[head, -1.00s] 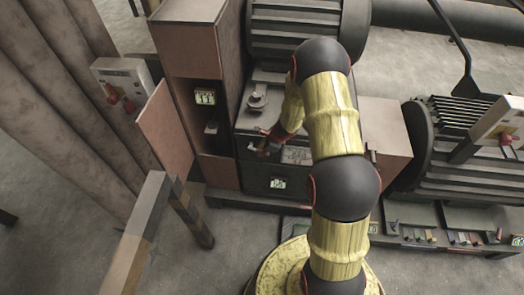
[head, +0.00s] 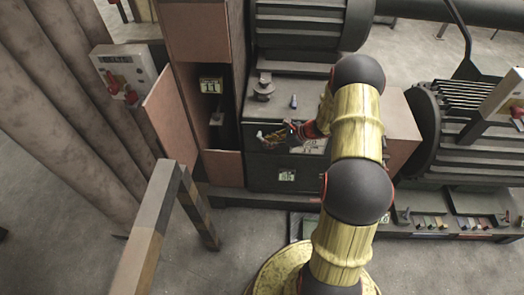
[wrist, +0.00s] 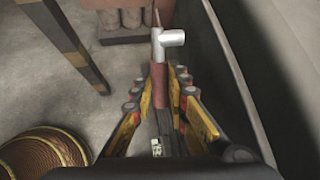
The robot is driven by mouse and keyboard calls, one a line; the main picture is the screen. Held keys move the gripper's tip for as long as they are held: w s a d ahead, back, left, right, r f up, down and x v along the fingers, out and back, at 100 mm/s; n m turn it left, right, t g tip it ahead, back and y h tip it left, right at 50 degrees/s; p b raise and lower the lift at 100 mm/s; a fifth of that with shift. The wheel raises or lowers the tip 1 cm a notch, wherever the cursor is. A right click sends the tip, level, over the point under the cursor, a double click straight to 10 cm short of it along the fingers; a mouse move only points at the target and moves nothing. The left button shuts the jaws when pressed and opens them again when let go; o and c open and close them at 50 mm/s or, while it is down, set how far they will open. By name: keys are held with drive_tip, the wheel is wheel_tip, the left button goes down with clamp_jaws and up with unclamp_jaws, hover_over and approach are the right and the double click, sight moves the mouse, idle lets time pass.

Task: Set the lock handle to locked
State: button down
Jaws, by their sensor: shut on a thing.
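In the head view my gripper (head: 272,137) is at the front of the dark cabinet, just right of the open recess, and points left. In the wrist view its yellow-and-black fingers (wrist: 160,95) are closed around a reddish-brown stem with a silver crossbar beyond the fingertips. I take this to be the lock handle (wrist: 171,38), but the fingers hide part of it. In the head view the fingers hide the grip itself. A small light-grey lever (head: 216,118) shows inside the recess, left of my gripper. I cannot read its setting.
A reddish door (head: 172,105) stands open left of the recess. A striped rail (head: 150,215) stands in front. A switch box (head: 125,75) is at the left.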

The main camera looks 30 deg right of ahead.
drive_tip(key=t+y+b, duration=0.1)
drive_tip(key=f+t+y+b, duration=0.1)
drive_tip(key=b, duration=0.1)
drive_tip(key=a+f+y+b, duration=0.1)
drive_tip(key=shift+w+m+t, duration=0.3)
drive_tip(key=shift+w+t, duration=0.05)
drive_tip(key=shift+t, duration=0.05)
drive_tip(key=shift+w+a+f+t+y+b, duration=0.1)
drive_tip(key=shift+w+a+t+y+b, duration=0.2)
drive_tip(key=shift+t+y+b, duration=0.35)
drive_tip(key=shift+w+a+f+t+y+b, duration=0.1)
drive_tip(key=shift+a+t+y+b, duration=0.3)
drive_tip(key=shift+y+b, duration=0.4)
drive_tip(key=shift+m, duration=0.3)
drive_tip(key=c, duration=2)
unclamp_jaws()
drive_tip(key=shift+d+r, duration=0.1)
drive_tip(key=v, duration=1.1)
drive_tip(key=shift+s+d, duration=0.25)
drive_tip(key=shift+s, duration=0.05)
